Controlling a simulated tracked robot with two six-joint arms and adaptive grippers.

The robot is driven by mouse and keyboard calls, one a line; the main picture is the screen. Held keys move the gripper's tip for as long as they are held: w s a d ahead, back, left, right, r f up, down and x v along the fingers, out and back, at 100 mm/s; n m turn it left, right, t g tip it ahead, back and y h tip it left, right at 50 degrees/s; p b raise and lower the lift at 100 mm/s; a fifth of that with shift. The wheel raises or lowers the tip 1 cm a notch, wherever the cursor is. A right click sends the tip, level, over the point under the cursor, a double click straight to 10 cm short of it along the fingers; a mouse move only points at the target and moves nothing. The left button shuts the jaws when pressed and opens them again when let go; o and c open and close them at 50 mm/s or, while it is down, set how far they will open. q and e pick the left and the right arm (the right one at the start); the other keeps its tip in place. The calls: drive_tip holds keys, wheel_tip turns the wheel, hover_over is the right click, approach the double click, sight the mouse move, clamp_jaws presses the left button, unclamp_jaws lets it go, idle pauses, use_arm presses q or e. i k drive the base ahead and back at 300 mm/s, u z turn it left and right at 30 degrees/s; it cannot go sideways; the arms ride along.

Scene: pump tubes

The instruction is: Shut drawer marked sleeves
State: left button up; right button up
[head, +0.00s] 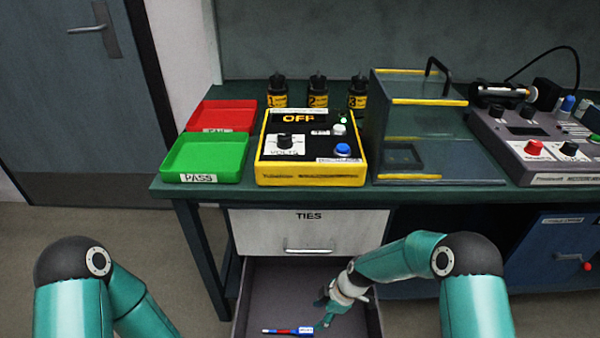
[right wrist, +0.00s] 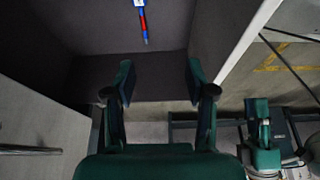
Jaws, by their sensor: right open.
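An open drawer (head: 258,285) is pulled out below the shut drawer marked TIES (head: 308,232). Its front face and any label are out of sight, so I cannot read whether it is marked sleeves. My right gripper (head: 326,312) is open and empty, over the open drawer's interior in the head view. In the right wrist view its fingers (right wrist: 160,82) are apart, with the drawer's grey inside (right wrist: 95,35) and its pale front edge (right wrist: 248,40) beyond them. My left gripper is out of view; only that arm shows at the lower left.
A thin blue, red and white item (head: 288,331) lies in the open drawer, also in the right wrist view (right wrist: 142,22). The TIES drawer's handle (head: 309,250) juts out above. A table leg (head: 201,260) stands left. A blue cabinet (head: 550,250) is at right.

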sight(276, 291)
drive_tip(key=z, duration=0.05)
drive_tip(key=k, duration=0.85)
drive_tip(key=u, duration=0.05)
